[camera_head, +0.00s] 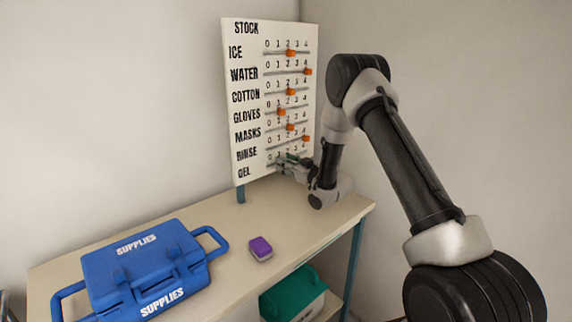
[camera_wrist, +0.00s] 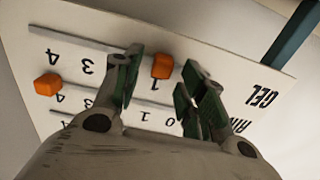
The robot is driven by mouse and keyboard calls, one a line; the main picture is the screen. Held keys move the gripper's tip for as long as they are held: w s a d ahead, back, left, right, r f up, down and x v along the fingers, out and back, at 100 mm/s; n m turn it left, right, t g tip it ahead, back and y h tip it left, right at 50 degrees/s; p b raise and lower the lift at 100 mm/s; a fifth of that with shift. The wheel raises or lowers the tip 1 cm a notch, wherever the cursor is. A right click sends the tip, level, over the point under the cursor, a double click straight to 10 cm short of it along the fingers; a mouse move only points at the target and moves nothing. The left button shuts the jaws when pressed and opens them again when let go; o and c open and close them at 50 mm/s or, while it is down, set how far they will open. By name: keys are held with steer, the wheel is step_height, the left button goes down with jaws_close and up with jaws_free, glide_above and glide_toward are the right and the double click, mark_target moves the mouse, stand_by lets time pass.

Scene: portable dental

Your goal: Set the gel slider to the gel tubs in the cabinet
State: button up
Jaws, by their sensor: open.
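The white stock board (camera_head: 237,100) stands at the back of the table, with its gel row lowest. My gripper (camera_head: 284,163) is at that row and hides its slider in the head view. In the wrist view the board is upside down. The orange gel slider (camera_wrist: 162,66) sits by the 1. My gripper (camera_wrist: 160,85) is open, one finger on each side of the slider. The 2 is hidden behind the left finger. No gel tubs or cabinet inside can be made out.
The rinse slider (camera_wrist: 47,84) is at 4, just beside the gel row. A blue supplies case (camera_head: 140,265) and a purple block (camera_head: 261,248) lie on the table (camera_head: 215,225). A teal-lidded box (camera_head: 292,295) is below. The table between block and board is clear.

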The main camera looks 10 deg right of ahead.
steer(key=shift+w+a, duration=0.1)
steer(key=shift+w, duration=0.05)
jaws_close()
steer(key=w+d, duration=0.1)
steer(key=d, duration=0.1)
steer(key=w+d, duration=0.1)
steer(key=shift+w+d, duration=0.15)
steer(key=shift+d, duration=0.25)
